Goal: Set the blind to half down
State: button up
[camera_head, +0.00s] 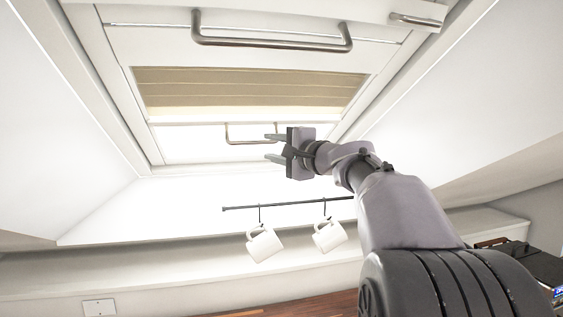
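The beige pleated blind (245,90) hangs in the slanted roof window. It covers roughly the upper half of the opening, and bright uncovered glass shows below its pale bottom rail (230,119). A small grey U-shaped handle (245,142) hangs below that rail. My gripper (271,148) comes from the right with its fingers pointing left. The two fingers are apart, with nothing visible held between them. The upper finger overlaps the handle's right end in the picture; I cannot tell whether they touch.
A larger metal bar handle (275,44) crosses the top of the window frame, with a short one (415,21) at upper right. Below the window, two white mugs (264,243) (329,235) hang from a dark rail (285,204). Sloping white walls flank the window.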

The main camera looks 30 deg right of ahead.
jog(key=s, duration=0.4)
jog(key=shift+d, duration=0.2)
jog(key=s+a+f+n+g+y+b, duration=0.1)
jog(key=s+a+f+n+g+b, duration=0.4)
jog(key=a+f, duration=0.6)
jog(key=s+a+f+n+g+y+b, duration=0.1)
jog(key=s+a+f+g+y+b, duration=0.15)
jog(key=s+a+f, duration=0.7)
jog(key=s+a+f+n+g+h+b, duration=0.1)
jog(key=s+a+f+n+g+b, duration=0.1)
jog(key=s+f, duration=0.7)
jog(key=s+a+f+n+g+h+b, duration=0.2)
jog(key=s+f, duration=0.7)
jog(key=f, duration=1)
jog(key=shift+s+a+n+g+b, duration=0.35)
jog(key=shift+a+n+g+b, duration=0.1)
jog(key=shift+a+n+b, duration=0.55)
jog(key=shift+d+f+h, duration=0.1)
jog(key=shift+h, duration=0.15)
